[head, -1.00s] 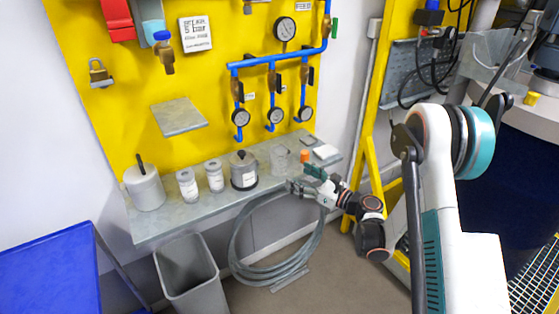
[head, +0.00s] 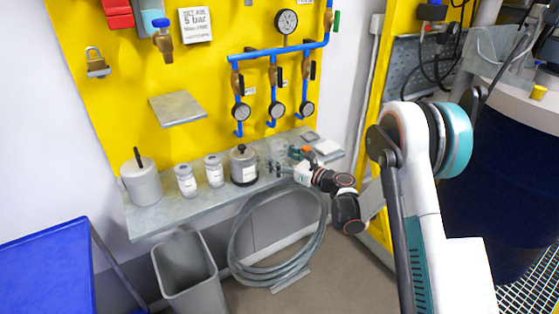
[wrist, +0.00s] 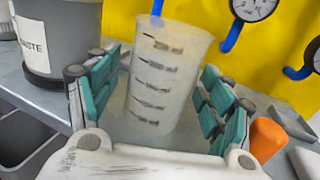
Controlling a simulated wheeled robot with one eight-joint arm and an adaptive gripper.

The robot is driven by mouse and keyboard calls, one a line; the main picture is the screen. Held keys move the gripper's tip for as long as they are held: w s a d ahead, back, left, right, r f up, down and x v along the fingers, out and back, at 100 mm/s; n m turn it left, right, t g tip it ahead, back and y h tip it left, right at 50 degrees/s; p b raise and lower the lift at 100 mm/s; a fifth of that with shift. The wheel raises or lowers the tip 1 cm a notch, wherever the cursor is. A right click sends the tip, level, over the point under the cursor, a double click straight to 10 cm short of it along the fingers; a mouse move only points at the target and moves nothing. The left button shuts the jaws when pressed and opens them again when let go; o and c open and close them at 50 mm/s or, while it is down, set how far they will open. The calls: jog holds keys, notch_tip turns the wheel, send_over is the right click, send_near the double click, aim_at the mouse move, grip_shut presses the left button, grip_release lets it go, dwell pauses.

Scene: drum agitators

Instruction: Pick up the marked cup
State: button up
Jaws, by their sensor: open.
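The marked cup (wrist: 160,85) is a translucent, tapered beaker with dark graduation marks, upright on the grey shelf. In the head view the cup (head: 277,151) is small and faint, partly behind my gripper (head: 283,164). In the wrist view my gripper (wrist: 161,80) is open, with one green-padded finger on each side of the cup. A gap shows between the right finger and the cup; the left finger is close to its wall, and I cannot tell whether they touch.
A grey waste canister (wrist: 62,35) stands left of the cup. An orange object (wrist: 266,138) lies close to the right finger. White jars (head: 186,181) stand farther left on the shelf (head: 160,220). Blue pipes with gauges (head: 278,109) hang on the yellow panel behind.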

jog(key=c, duration=0.9)
